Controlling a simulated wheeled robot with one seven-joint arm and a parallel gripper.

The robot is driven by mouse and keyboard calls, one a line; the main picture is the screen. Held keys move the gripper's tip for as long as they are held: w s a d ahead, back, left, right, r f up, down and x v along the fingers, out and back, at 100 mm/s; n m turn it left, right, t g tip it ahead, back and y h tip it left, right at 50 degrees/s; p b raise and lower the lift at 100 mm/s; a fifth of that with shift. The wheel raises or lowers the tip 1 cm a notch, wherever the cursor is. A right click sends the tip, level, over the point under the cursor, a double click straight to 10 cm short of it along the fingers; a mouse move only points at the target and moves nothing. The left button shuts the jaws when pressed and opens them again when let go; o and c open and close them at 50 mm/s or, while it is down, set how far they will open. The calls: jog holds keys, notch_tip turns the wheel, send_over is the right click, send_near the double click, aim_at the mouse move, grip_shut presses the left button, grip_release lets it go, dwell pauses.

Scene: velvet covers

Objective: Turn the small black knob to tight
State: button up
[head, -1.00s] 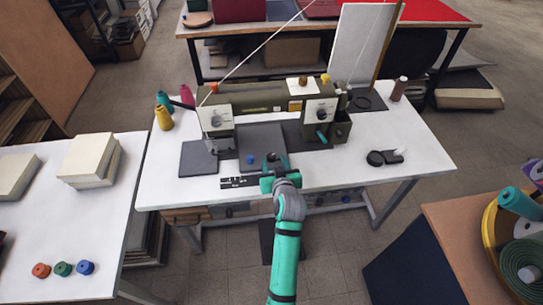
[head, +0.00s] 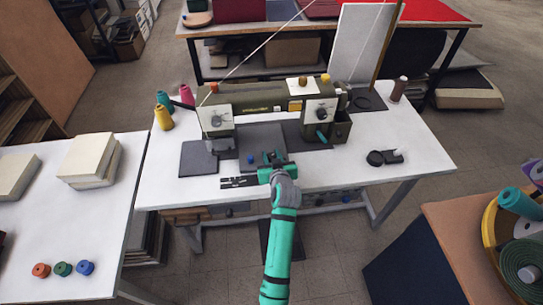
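An olive sewing machine (head: 255,100) stands on the white table. Its left end has a pale plate with a small dark round knob (head: 215,119). A second pale plate on its right part carries another dark round knob (head: 320,114). Both are too small here for me to read any marks or setting. My teal gripper (head: 272,157) is in front of the machine, over the dark grey plate. It lies to the right of the left knob and below it in the picture, apart from both knobs. Its two fingers look spread, with nothing seen between them.
A small blue thing (head: 250,159) is just left of my gripper. Thread cones (head: 163,118) stand left of the machine. A black round item (head: 375,158) lies on the table's right part. The white table (head: 420,140) has free room there.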

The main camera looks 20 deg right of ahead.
jog(key=shift+o, duration=0.2)
jog(key=shift+m+h, duration=0.4)
jog(key=shift+h, duration=0.2)
jog(key=m+g+h, duration=0.1)
jog(key=m+h, duration=0.1)
jog(key=m+g+h, duration=0.1)
jog(key=m+h, duration=0.2)
jog(key=shift+g, duration=0.3)
jog(key=shift+c, duration=0.2)
jog(key=shift+o, duration=0.2)
jog(key=shift+m+g+h, duration=1.7)
jog(key=shift+m+g, duration=0.1)
jog(key=shift+m, duration=0.3)
jog(key=shift+d, duration=0.1)
jog(key=shift+g, duration=0.3)
